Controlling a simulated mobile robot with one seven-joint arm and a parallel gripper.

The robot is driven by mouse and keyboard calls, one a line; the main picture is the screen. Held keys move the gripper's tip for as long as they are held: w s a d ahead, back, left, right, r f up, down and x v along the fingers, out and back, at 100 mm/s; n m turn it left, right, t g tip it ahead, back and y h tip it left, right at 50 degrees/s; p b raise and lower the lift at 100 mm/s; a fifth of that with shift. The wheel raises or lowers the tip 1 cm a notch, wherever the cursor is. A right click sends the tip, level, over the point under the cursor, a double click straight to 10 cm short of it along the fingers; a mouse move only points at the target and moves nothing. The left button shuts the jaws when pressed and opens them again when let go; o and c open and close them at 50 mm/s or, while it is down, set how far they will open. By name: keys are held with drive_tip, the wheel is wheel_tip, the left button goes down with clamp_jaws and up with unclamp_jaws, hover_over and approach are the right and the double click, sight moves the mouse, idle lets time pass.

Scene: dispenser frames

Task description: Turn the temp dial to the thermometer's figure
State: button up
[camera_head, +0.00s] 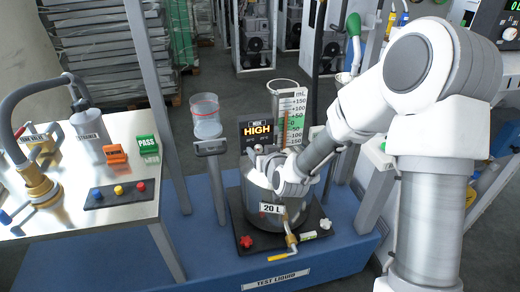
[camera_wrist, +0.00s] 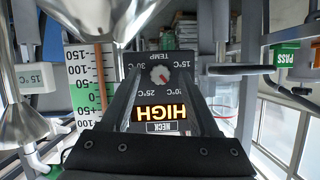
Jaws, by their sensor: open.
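The temp dial (camera_wrist: 160,75) is a small pale knob with a red mark, on a dark panel (camera_wrist: 153,101) under upside-down °C labels in the wrist view. Which label its mark points to is too small to tell. The panel's lit display (camera_wrist: 160,113) reads HIGH, and it also shows in the head view (camera_head: 258,129). My gripper (camera_wrist: 162,78) is open, its two dark fingers reaching along both sides of the panel, with the dial between them and nothing held. A grey tag (camera_wrist: 35,77) at the left of the wrist view appears to read 15 °C.
A mL scale (camera_head: 291,118) with a green band and red column stands right of the display. A pot marked 20 L (camera_head: 255,205) sits below my wrist. A clear cup (camera_head: 205,116) stands on a post at left. A bench (camera_head: 120,215) holds blocks and buttons.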

clamp_jaws()
idle(0.4)
drive_tip(key=shift+a+f+b, duration=0.1)
drive_tip(key=shift+b, duration=0.4)
drive_tip(key=shift+a+n+h+b, duration=0.15)
drive_tip(key=shift+n+h+b, duration=0.45)
drive_tip(key=shift+n+b, duration=0.35)
drive_tip(key=shift+s+a+n+t+h+b, duration=0.15)
drive_tip(key=shift+n+t+h+b, duration=0.25)
drive_tip(key=shift+n+h+b, duration=0.5)
drive_tip(key=n+t+h, duration=0.1)
drive_tip(key=n, duration=0.2)
drive_tip(key=shift+a+n+p, duration=0.1)
drive_tip(key=shift+n+p, duration=0.15)
drive_tip(key=shift+p, duration=0.05)
drive_tip(key=shift+f+n+t+h+p, duration=0.1)
drive_tip(key=shift+n+t+h+p, duration=0.1)
drive_tip(key=shift+n+t+h, duration=0.45)
drive_tip(key=shift+f+n+t+h+p, duration=0.15)
drive_tip(key=shift+n+t+h, duration=0.1)
drive_tip(key=shift+n, duration=0.8)
drive_tip(key=shift+r, duration=0.1)
